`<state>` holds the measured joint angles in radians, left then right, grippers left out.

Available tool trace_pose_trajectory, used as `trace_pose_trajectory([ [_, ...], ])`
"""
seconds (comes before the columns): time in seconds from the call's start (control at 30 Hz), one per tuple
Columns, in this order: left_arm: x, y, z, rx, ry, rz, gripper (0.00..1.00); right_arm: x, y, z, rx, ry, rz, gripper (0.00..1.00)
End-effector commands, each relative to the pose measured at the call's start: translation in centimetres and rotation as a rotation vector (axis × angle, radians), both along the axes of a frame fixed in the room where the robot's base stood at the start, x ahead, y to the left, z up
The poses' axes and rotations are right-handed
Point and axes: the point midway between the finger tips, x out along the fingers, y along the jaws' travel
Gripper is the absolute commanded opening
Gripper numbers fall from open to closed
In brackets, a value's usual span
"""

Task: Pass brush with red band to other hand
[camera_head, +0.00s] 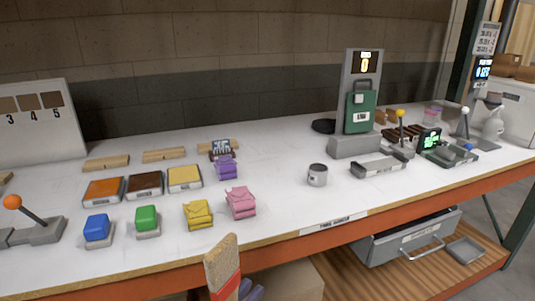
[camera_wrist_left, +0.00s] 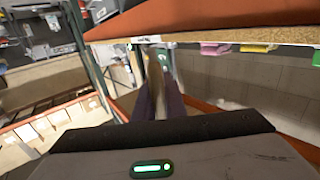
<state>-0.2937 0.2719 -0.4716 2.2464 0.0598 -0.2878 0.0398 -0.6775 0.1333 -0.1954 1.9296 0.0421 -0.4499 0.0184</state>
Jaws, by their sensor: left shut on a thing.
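The brush with the red band (camera_head: 222,263) stands nearly upright at the bottom centre of the head view, in front of the table's front edge. Its broad tan end points up and its red band sits just below. The rest of it is cut off by the frame. My left gripper (camera_head: 250,291) shows only as purplish fingertips beside the band. In the left wrist view the left gripper's fingers (camera_wrist_left: 160,103) are close together around a narrow tan strip, which seems to be the brush seen edge-on. My right gripper is in neither view.
The white table (camera_head: 285,170) has an orange front edge. Blue (camera_head: 98,229) and green (camera_head: 147,218) blocks, yellow and pink folded cloths and a grey cup (camera_head: 317,175) stand near that edge. An open drawer (camera_head: 410,236) juts out below right.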

Motion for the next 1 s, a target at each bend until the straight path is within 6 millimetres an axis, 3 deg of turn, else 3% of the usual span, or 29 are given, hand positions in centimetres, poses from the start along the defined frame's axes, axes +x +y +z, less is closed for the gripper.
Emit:
trace_pose_trajectory([
  [0.3,-3.5,11.1,-0.9,-0.002,0.008,0.367,0.0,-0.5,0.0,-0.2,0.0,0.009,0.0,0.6],
  [0.43,-4.6,14.7,-1.1,0.003,0.004,0.485,0.0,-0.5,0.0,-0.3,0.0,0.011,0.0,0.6],
  [0.6,-5.1,16.6,-0.9,0.038,-0.01,0.547,0.0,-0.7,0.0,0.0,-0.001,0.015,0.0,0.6],
  [1.0,-5.1,16.6,-1.0,0.472,-0.157,0.537,0.0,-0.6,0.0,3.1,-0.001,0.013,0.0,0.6],
])
